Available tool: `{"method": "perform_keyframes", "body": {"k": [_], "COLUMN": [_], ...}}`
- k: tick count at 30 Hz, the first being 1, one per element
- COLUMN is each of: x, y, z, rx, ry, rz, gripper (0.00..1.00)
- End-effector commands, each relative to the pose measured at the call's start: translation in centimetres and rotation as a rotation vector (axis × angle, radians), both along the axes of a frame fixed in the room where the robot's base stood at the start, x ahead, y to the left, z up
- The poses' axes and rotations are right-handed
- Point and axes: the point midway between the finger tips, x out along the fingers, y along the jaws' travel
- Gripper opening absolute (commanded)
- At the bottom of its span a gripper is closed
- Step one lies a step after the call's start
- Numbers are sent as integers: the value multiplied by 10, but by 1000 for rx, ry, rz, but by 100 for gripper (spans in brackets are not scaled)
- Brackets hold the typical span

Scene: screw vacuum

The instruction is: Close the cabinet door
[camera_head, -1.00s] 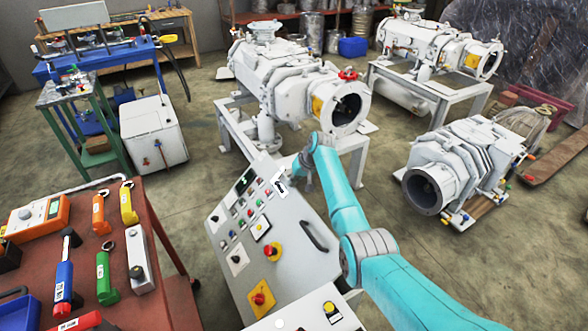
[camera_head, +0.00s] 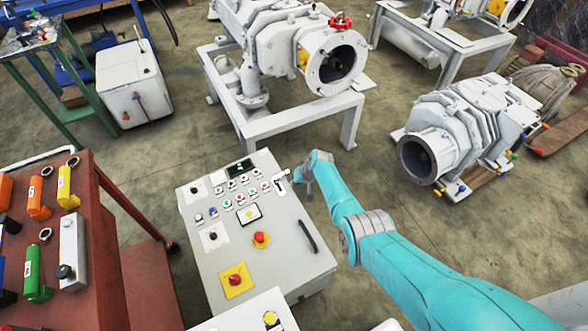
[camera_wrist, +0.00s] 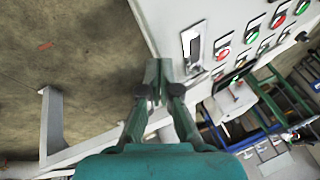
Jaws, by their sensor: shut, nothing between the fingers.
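The grey control cabinet's door (camera_head: 272,268) carries buttons, lamps, a small display, red stop knobs and a black bar handle (camera_head: 308,236) near its right edge. A small white latch plate (camera_head: 281,181) sits on its upper right edge, and it also shows in the wrist view (camera_wrist: 193,45). I cannot tell how far the door stands open. My gripper (camera_wrist: 160,68) is shut and empty beside the panel's edge, close to the latch plate. In the head view my gripper (camera_head: 298,190) is partly hidden by my arm. Contact with the door cannot be made out.
A red-brown workbench (camera_head: 113,205) with coloured tools stands at the left. A white pump on a frame (camera_head: 265,125) stands behind the cabinet. Another pump (camera_head: 470,130) lies low at the right. The floor between cabinet and right pump is clear apart from my arm.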

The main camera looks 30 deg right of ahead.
Motion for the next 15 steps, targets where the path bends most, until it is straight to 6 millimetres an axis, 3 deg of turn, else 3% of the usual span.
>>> {"method": "perform_keyframes", "body": {"k": [6,15], "x": [-8,-9], "y": [4,4], "z": [-15,-17], "rx": [1,1], "ry": [1,0], "rz": [1,0], "gripper": [0,0]}}
